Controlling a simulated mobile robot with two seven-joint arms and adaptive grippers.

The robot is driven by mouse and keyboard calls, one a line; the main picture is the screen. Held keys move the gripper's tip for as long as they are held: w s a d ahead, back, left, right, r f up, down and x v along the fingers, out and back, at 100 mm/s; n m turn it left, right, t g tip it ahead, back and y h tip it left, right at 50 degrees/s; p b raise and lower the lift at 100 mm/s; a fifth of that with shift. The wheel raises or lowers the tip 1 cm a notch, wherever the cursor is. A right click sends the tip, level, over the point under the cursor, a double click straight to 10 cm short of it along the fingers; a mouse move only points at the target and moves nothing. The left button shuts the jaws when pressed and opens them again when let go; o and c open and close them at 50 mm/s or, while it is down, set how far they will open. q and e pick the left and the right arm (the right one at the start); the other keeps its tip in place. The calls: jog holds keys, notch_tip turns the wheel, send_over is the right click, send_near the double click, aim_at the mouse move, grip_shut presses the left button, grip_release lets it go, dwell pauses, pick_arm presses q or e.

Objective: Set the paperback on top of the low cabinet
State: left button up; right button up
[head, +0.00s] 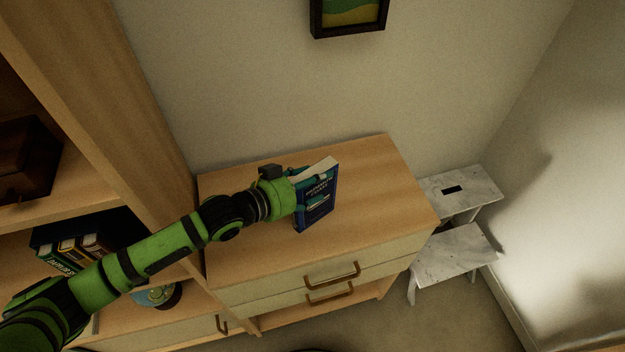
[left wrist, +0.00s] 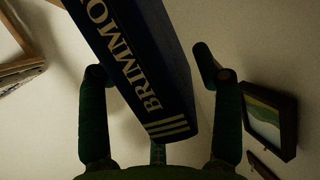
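The dark blue paperback (head: 318,197) stands upright, a little tilted in the picture, over the wooden top of the low cabinet (head: 375,190). Its lower edge appears to rest on that top. My left gripper (head: 322,190) is at the book, with its teal fingers around it. In the left wrist view, the book's lettered spine (left wrist: 150,70) lies between the two spread fingers (left wrist: 152,72). A gap shows between the spine and the right finger; the left finger is close to the book. My right gripper is in neither view.
A tall wooden shelf (head: 120,100) with several books (head: 75,250) stands left of the cabinet. A marble-look step stool (head: 455,250) stands to its right. A framed picture (head: 348,14) hangs on the wall behind. The cabinet top right of the book is clear.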

pick_arm(q)
jog(key=shift+r, duration=0.1)
jog(key=b+v, duration=0.2)
jog(key=v, duration=1)
jog(key=shift+d, duration=0.1)
dwell(0.3)
